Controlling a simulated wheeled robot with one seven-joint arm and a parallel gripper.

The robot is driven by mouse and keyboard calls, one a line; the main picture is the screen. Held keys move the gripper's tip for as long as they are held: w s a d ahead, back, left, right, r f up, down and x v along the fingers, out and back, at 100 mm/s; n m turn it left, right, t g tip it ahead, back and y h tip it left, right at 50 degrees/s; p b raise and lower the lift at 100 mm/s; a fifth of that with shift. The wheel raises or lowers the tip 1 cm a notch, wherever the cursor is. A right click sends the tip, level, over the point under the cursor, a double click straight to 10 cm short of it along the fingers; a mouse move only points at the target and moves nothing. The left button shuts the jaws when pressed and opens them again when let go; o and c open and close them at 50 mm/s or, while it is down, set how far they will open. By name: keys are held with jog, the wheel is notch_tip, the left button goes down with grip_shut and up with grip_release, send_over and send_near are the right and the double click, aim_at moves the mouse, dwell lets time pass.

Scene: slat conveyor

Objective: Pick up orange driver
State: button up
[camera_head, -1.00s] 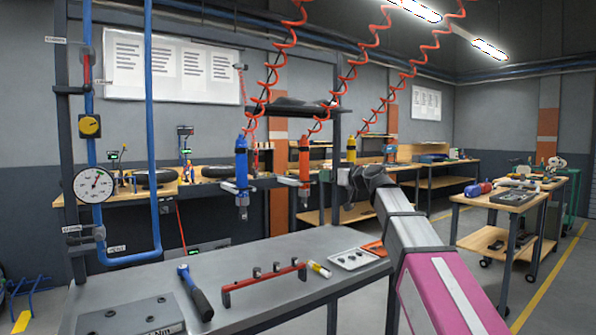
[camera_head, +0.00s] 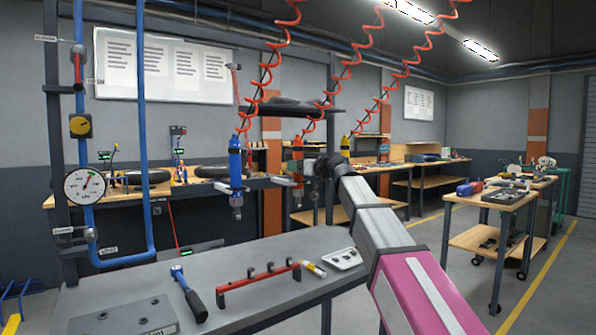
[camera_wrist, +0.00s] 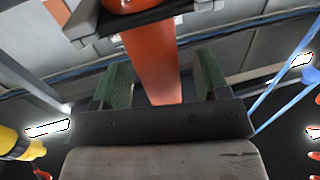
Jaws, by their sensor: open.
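The orange driver (camera_head: 297,146) hangs upright from a red coiled hose, between the blue and yellow drivers. My gripper (camera_head: 309,168) is at its right side in the head view and hides part of it. In the wrist view, the driver's orange body (camera_wrist: 150,60) shows between the two open green-padded fingers (camera_wrist: 162,66). A grey bracket crosses it at the top of that view. I cannot tell whether a finger touches it. The gripper is open.
The blue driver (camera_head: 235,165) hangs close on the left. Below is a grey bench (camera_head: 240,247) with a wrench, a red rack and a tray (camera_head: 342,259).

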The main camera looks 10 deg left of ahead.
jog(key=x, duration=0.2)
jog(key=shift+w+a, duration=0.15)
jog(key=shift+a, duration=0.15)
jog(key=c, duration=1.2)
jog(key=shift+r, duration=0.1)
jog(key=shift+c, duration=0.2)
